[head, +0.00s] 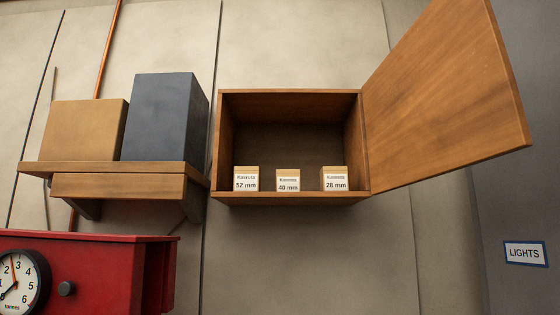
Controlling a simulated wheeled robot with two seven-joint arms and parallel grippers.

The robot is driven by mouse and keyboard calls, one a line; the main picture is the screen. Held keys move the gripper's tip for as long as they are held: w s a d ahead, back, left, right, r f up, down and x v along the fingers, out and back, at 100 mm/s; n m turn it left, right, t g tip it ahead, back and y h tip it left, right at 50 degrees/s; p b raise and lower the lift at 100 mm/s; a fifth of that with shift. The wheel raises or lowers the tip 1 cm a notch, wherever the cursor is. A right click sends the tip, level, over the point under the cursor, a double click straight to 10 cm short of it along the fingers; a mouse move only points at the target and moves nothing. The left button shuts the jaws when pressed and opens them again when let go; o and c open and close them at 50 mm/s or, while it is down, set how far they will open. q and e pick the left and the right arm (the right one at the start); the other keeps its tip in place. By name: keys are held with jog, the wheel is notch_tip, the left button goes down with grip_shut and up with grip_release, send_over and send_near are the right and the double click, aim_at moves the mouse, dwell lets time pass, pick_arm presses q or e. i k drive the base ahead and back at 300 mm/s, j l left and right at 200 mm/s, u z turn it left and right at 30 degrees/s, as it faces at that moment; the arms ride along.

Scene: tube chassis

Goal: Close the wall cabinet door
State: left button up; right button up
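The wall cabinet (292,199) is a brown wooden box fixed to the wall in the middle of the head view. Its front is open and its dark interior shows. The cabinet door (450,95) is a plain wooden panel, joined at the cabinet's right side. It stands wide open, swung out to the right and toward me. Its upper edge is partly cut off by the top of the picture. No handle shows on the face in view. Neither of my grippers is in the picture.
Three labelled small blocks (288,181) stand on the cabinet floor, inside the opening. Left of it, a wooden shelf (120,186) holds a tan box (84,130) and a grey box (163,117). A LIGHTS sign (525,253) is right.

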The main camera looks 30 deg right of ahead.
aim_at(446, 99)
jog(key=j+z, duration=0.1)
jog(key=z, duration=0.3)
jog(key=k+z, duration=0.1)
jog(key=z, duration=0.3)
jog(key=j+z, duration=0.1)
jog(key=z, duration=0.3)
jog(key=k+z, duration=0.1)
jog(key=z, duration=0.35)
